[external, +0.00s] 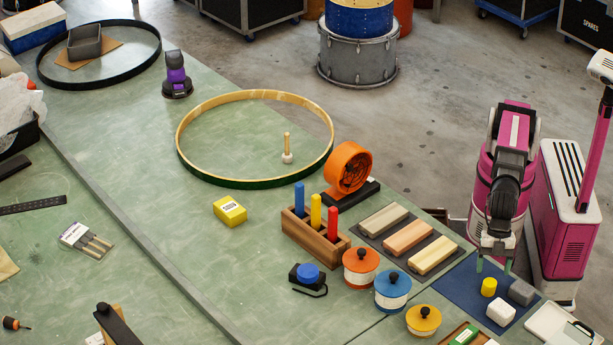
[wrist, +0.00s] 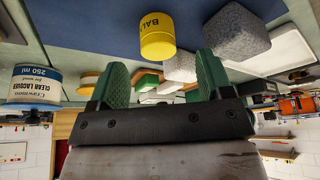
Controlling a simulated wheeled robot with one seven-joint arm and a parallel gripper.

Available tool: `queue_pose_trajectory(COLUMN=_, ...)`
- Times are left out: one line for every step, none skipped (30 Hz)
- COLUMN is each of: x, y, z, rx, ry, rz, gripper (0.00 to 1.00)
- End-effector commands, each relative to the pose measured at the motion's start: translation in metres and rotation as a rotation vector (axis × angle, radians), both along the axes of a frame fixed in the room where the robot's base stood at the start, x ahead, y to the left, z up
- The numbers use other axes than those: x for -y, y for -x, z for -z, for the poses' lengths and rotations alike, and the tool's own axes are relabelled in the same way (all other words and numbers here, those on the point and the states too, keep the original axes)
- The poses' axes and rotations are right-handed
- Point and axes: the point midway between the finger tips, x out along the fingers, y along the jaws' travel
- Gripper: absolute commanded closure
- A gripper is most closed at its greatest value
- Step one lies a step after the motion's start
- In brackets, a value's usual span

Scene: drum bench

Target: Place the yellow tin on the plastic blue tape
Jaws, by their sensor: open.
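The small yellow tin (external: 489,287) stands on a dark blue mat at the right end of the bench. It also shows in the wrist view (wrist: 157,37), with black lettering partly readable as "BAL". My gripper (external: 494,266) is open, its green fingers apart and nothing between them. It is just above and behind the tin in the external view. In the wrist view my fingers (wrist: 157,80) show below the tin, apart from it.
A grey block (external: 520,292) and a white block (external: 501,312) stand close to the tin on the blue mat (external: 455,285). Green bench around the yellow box (external: 230,211) is clear.

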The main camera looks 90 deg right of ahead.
Motion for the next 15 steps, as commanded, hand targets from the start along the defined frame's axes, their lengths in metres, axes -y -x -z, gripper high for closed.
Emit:
queue_pose_trajectory(x=-0.001, y=0.0, z=0.002, rx=0.0, ry=0.001, rz=0.0, gripper=0.27)
queue_pose_trajectory(x=-0.002, y=-0.001, z=0.004, rx=0.0, ry=0.001, rz=0.0, gripper=0.27)
queue_pose_trajectory(x=-0.004, y=-0.001, z=0.007, rx=0.0, ry=0.002, rz=0.0, gripper=0.27)
queue_pose_trajectory(x=-0.005, y=-0.001, z=0.009, rx=-0.001, ry=0.002, rz=0.0, gripper=0.27)
queue_pose_trajectory(x=-0.007, y=-0.002, z=0.012, rx=0.0, ry=0.001, rz=0.0, gripper=0.27)
queue_pose_trajectory(x=-0.01, y=-0.002, z=0.015, rx=0.0, ry=0.001, rz=0.0, gripper=0.27)
queue_pose_trajectory(x=-0.011, y=-0.003, z=0.019, rx=0.0, ry=0.001, rz=0.0, gripper=0.27)
queue_pose_trajectory(x=-0.013, y=-0.003, z=0.023, rx=-0.001, ry=0.002, rz=0.0, gripper=0.27)
queue_pose_trajectory(x=-0.016, y=-0.004, z=0.028, rx=-0.001, ry=0.003, rz=0.0, gripper=0.27)
queue_pose_trajectory(x=-0.017, y=-0.004, z=0.031, rx=-0.001, ry=0.002, rz=0.0, gripper=0.27)
queue_pose_trajectory(x=-0.018, y=-0.004, z=0.034, rx=-0.001, ry=0.001, rz=0.001, gripper=0.27)
queue_pose_trajectory(x=-0.02, y=-0.004, z=0.038, rx=-0.001, ry=0.0, rz=0.001, gripper=0.27)
queue_pose_trajectory(x=-0.021, y=-0.004, z=0.041, rx=-0.001, ry=0.0, rz=0.001, gripper=0.27)
queue_pose_trajectory(x=-0.021, y=-0.004, z=0.043, rx=-0.001, ry=0.0, rz=0.001, gripper=0.27)
queue_pose_trajectory(x=-0.022, y=-0.004, z=0.045, rx=-0.001, ry=0.0, rz=0.001, gripper=0.27)
